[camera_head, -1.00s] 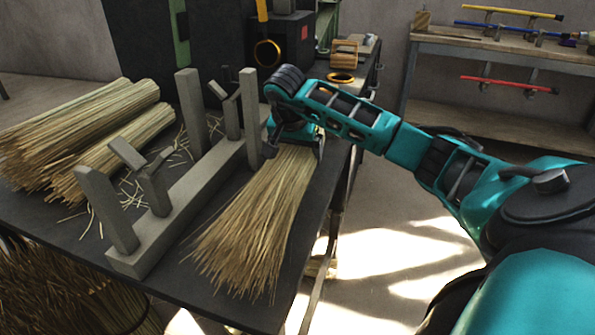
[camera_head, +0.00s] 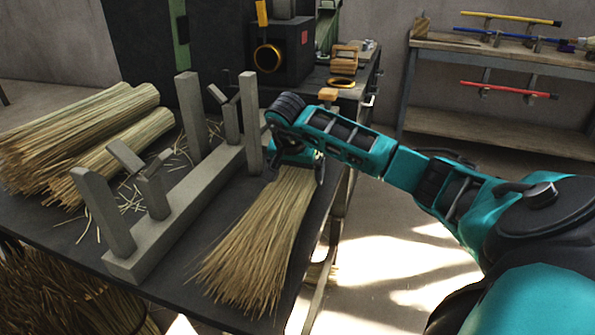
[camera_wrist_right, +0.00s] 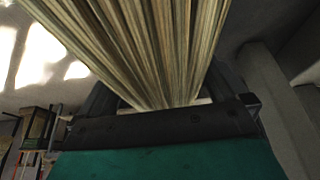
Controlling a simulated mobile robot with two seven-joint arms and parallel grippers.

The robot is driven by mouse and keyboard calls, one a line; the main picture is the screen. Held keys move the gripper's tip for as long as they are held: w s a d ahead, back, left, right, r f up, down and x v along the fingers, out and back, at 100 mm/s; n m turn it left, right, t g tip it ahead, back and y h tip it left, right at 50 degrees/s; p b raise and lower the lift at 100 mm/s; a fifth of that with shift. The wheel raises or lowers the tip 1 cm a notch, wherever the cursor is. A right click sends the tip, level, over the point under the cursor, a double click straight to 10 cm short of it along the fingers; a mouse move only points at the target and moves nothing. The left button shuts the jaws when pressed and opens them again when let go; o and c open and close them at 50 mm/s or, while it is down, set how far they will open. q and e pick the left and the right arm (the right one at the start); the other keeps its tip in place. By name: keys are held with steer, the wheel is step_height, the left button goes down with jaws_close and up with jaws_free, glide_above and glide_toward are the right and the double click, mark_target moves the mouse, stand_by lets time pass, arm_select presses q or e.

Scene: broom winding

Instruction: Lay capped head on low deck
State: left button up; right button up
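The capped head is a fan of pale straw (camera_head: 258,240) spreading toward the near edge of a dark tabletop (camera_head: 190,285), which seems to be the low deck. My right gripper (camera_head: 294,165) is at the narrow top end of the straw, pointing down. In the right wrist view the straw (camera_wrist_right: 140,45) runs out from between the dark fingers, so it looks shut on the head. The cap is hidden by the gripper. I cannot tell whether the straw touches the tabletop. My left gripper is not in view.
A grey wooden rack with upright posts (camera_head: 172,226) stands just left of the head. Straw bundles (camera_head: 80,135) lie farther left, with loose stalks around. A black machine (camera_head: 278,52) is behind. A wall bench (camera_head: 490,60) with coloured handles stands back right.

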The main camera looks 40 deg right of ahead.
steer(key=shift+r, duration=0.3)
steer(key=p+v, duration=0.3)
steer(key=v, duration=0.8)
steer(key=shift+a+r+p, duration=0.2)
steer(key=shift+r+p, duration=0.1)
steer(key=shift+r, duration=0.05)
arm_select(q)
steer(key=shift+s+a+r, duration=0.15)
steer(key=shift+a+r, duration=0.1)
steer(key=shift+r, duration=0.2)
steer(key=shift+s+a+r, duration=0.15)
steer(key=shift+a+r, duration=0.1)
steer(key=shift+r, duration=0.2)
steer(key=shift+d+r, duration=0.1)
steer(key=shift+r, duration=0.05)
arm_select(e)
steer(key=shift+s, duration=0.1)
